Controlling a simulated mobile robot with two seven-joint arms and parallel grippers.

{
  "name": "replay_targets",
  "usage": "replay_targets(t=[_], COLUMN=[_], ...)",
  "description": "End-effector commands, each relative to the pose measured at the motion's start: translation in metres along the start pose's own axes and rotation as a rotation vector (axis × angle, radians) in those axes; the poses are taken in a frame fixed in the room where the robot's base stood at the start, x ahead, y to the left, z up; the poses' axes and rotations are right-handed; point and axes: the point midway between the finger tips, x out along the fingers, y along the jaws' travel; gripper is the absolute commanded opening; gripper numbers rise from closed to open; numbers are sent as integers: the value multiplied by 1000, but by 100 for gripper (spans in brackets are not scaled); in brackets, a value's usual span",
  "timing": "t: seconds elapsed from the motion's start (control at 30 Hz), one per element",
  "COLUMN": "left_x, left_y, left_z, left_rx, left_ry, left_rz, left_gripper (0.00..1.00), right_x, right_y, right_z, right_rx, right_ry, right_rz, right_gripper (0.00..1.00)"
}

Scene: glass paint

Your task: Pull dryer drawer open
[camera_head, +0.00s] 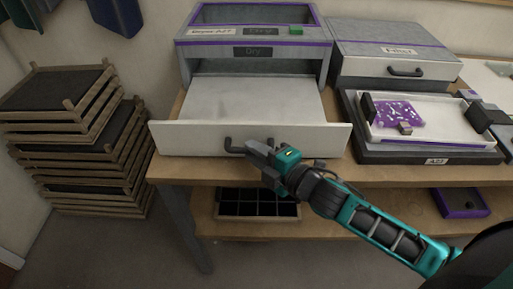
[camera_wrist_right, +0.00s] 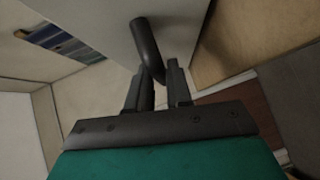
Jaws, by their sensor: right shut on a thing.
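The black drawer handle (camera_head: 233,146) is on the middle of the front panel. My right gripper (camera_head: 262,150) is shut on the handle's right part. In the right wrist view the dark handle (camera_wrist_right: 147,45) runs down between the two fingers (camera_wrist_right: 158,88). My left gripper is not in view.
A second grey unit (camera_head: 395,52) with a handle stands right of the dryer. In front of it a tray (camera_head: 440,138) holds a purple-speckled sheet (camera_head: 398,113). Stacked wooden trays (camera_head: 75,130) stand at the left. A dark compartment box (camera_head: 255,205) sits on the lower shelf.

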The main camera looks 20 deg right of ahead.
Motion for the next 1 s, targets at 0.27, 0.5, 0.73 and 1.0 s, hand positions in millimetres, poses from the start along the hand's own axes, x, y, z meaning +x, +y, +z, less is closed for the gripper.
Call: replay_targets(t=[0.27, 0.5, 0.73, 1.0], left_x=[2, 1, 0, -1], left_y=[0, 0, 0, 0], left_z=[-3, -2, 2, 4], left_rx=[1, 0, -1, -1], left_ry=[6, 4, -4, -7], left_rz=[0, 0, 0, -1], left_gripper=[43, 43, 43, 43], right_x=[0, 0, -1, -28], right_y=[0, 0, 0, -1], right_z=[0, 0, 0, -1], right_rx=[1, 1, 1, 1], right_ry=[1, 1, 1, 1], right_rz=[0, 0, 0, -3], right_gripper=[23, 42, 42, 42])
